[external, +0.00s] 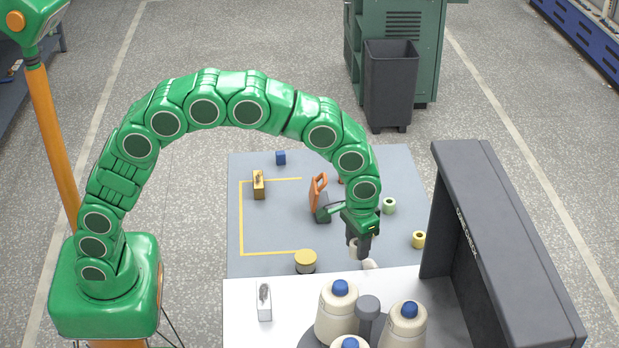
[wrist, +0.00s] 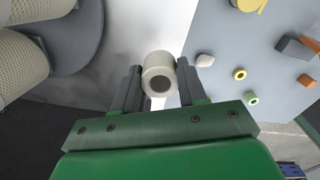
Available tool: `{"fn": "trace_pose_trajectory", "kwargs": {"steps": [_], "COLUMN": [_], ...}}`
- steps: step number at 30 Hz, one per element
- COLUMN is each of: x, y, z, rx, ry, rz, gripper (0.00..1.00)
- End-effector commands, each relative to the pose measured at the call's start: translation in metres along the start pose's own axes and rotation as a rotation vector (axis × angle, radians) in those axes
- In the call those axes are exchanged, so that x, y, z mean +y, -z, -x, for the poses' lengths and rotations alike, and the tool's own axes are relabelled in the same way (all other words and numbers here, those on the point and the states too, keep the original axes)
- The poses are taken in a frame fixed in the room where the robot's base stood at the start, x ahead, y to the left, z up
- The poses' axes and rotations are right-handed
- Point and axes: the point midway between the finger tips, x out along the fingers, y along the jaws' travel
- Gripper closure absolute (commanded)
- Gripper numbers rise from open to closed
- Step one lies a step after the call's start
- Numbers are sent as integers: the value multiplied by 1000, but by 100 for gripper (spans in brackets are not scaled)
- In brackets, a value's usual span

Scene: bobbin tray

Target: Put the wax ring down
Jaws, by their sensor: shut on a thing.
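The wax ring, a short cream cylinder with a hole through it, shows in the wrist view (wrist: 158,72) between the two dark fingers of my gripper (wrist: 160,88). My gripper is shut on it. In the external view, my gripper (external: 359,246) points down near the back edge of the white table (external: 245,325), where that table meets the blue-grey mat (external: 275,225). Only a small pale part of the ring shows there (external: 353,250). In the wrist view the ring appears over the line between white table and mat. I cannot tell its height.
Large yarn cones (external: 337,312) stand on the white table, with a dark upright panel (external: 500,240) at right. The mat holds a pale lump (external: 370,264), a yellow ring (external: 419,239), a green ring (external: 389,205), a yellow-topped tin (external: 305,261) and an orange-handled thing (external: 318,188). The mat's left-middle is clear.

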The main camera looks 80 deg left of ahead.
Motion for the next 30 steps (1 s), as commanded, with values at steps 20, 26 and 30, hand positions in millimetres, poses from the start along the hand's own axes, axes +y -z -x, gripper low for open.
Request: {"fn": "trace_pose_trajectory", "kwargs": {"steps": [20,26,30], "x": [31,37,40], "y": [60,72,77], "z": [-47,-66,-72], "rx": [1,-1,-1], "ry": [-1,1,1], "rz": [-1,-1,-1], "gripper": [88,88,88]}}
